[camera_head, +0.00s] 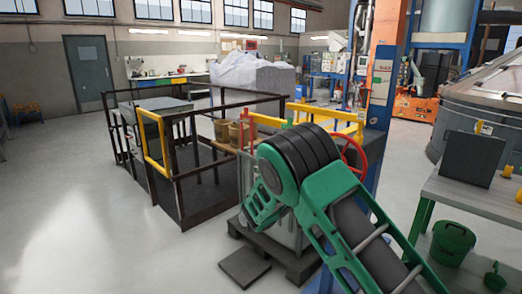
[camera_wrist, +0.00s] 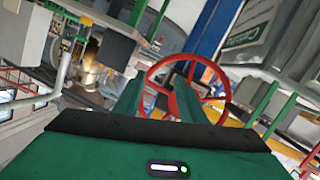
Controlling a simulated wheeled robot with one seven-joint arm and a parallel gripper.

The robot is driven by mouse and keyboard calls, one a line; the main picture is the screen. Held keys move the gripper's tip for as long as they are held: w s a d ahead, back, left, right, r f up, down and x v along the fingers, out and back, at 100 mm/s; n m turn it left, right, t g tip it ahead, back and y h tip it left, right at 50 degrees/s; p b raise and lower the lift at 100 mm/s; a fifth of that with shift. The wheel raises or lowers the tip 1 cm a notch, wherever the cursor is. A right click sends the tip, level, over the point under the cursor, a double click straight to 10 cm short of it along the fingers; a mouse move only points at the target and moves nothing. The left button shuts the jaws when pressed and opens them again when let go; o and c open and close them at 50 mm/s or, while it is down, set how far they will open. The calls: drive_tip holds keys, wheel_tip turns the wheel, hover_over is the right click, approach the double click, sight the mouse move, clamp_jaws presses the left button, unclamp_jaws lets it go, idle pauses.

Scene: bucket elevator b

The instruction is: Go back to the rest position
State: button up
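My gripper (camera_wrist: 157,90) shows in the wrist view with two green fingers standing apart, open, and nothing is visibly clamped between them. A red handwheel (camera_wrist: 215,88) is seen beyond the fingers, and they overlap part of its rim. I cannot tell whether they touch it. In the head view the red handwheel (camera_head: 361,155) is partly hidden behind my green and black arm, which is bent in the foreground. The fingers are hidden in that view.
A dark-railed platform (camera_head: 190,208) with a yellow gate (camera_head: 154,145) stands left of my arm. A blue and orange column (camera_head: 385,70) rises behind the handwheel. A grey table (camera_head: 470,196) with a dark box (camera_head: 471,158) is at right. The floor at left is clear.

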drive_tip(key=s+d+r+m+g+y, duration=0.15)
drive_tip(key=s+d+g, duration=0.4)
drive_tip(key=d, duration=0.75)
drive_tip(key=s+d+r+g+y, duration=0.15)
drive_tip(key=s+d, duration=0.25)
drive_tip(key=s, duration=0.4)
drive_tip(key=s+d+r+g+y, duration=0.1)
drive_tip(key=s+d+y, duration=0.25)
drive_tip(key=s, duration=0.45)
drive_tip(key=s+a+n+y, duration=0.1)
drive_tip(key=s+a+y, duration=0.1)
drive_tip(key=s, duration=1.3)
drive_tip(key=s+a+n+y, duration=0.1)
drive_tip(key=s+a+y, duration=0.2)
drive_tip(key=s, duration=1.3)
drive_tip(key=shift+a+r+g+y, duration=0.2)
drive_tip(key=shift+a+g+y, duration=0.2)
drive_tip(key=shift+y, duration=0.45)
drive_tip(key=shift+d+n, duration=0.1)
drive_tip(key=shift+n, duration=0.15)
drive_tip(key=shift+w+f, duration=0.25)
drive_tip(key=shift+w, duration=0.4)
